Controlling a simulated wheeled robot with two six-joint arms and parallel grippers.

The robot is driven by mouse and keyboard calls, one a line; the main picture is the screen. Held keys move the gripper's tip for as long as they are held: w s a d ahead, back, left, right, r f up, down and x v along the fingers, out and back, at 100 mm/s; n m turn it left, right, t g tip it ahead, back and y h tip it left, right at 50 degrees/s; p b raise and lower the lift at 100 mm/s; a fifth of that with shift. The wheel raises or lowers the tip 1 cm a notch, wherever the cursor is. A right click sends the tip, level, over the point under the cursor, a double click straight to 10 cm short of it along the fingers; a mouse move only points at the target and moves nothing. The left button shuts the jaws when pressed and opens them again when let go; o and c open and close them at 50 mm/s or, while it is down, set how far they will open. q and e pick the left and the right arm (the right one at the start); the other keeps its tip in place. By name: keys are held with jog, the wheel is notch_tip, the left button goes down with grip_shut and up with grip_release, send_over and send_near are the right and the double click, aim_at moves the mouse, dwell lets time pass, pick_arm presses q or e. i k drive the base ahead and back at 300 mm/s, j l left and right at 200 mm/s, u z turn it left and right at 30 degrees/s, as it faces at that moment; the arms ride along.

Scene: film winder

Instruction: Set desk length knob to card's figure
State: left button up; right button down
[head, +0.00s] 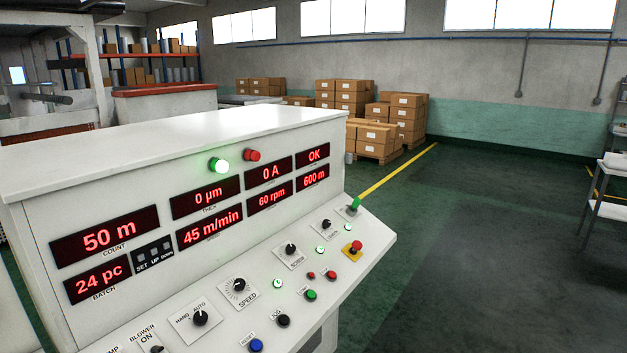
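The control desk (120,165) stands at the left and centre, with red displays on its upright face and knobs on its sloped panel. One display reads 600 m (312,178); another reads 50 m (107,236) above the word COUNT. A black knob labelled SPEED (239,285) has a dial scale. Two more black knobs, a middle one (291,250) and a far one (326,225), have labels too small to read for certain, so I cannot tell which is the length knob. No card with a figure is recognisable. Neither gripper is in view.
The panel also holds a HAND/AUTO switch (200,318), a blue button (256,345), a green button (311,295) and a red emergency button (356,246). Stacked cartons (380,130) stand behind the desk. Open green floor (470,240) lies to the right, before a white side table (612,207).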

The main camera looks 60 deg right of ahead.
aim_at(327, 223)
jog(key=k+l+z, duration=0.4)
jog(key=z, duration=0.25)
jog(key=k+l+z, duration=0.15)
jog(key=z, duration=0.3)
jog(key=k+l+z, duration=0.1)
jog(key=l+z, duration=0.15)
jog(key=z, duration=0.15)
